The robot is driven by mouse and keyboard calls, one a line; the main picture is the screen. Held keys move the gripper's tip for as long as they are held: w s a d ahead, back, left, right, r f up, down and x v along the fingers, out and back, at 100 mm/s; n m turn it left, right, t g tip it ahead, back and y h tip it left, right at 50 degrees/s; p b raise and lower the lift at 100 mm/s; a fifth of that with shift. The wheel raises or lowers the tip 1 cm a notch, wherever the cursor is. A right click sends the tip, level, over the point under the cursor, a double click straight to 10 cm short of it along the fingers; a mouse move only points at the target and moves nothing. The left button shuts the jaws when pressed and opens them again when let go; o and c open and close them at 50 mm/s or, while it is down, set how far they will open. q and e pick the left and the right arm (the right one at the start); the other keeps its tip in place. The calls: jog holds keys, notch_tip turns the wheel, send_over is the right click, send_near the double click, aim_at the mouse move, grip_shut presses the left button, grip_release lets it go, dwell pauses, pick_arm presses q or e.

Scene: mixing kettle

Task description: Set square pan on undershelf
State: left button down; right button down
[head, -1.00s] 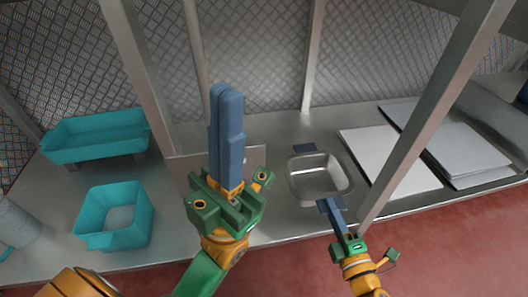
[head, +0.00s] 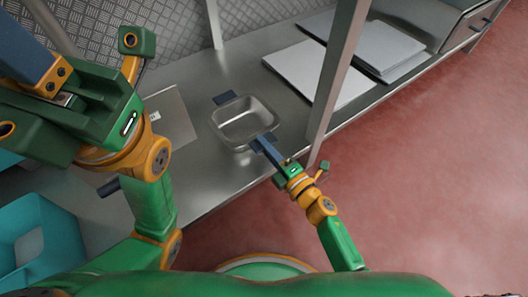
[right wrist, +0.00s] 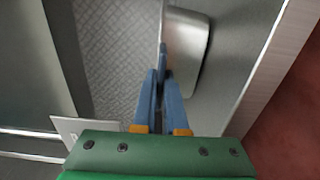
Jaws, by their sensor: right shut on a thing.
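My right gripper (head: 265,143) is shut on the pan's near side. In the right wrist view its blue fingers (right wrist: 162,75) meet at the pan's edge, and the pan (right wrist: 190,45) shows beyond them. My left gripper (head: 25,55) is large at the upper left, its fingertips cut off by the frame.
Flat white-grey panels (head: 320,72) lie on the shelf right of the pan. A metal post (head: 337,75) stands close to the pan's right. A teal bin (head: 35,235) is at lower left. A thin flat plate (head: 170,118) lies left of the pan.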

jog(key=shift+f, duration=0.2)
jog(key=c, duration=1)
grip_release()
jog(key=shift+o, duration=0.2)
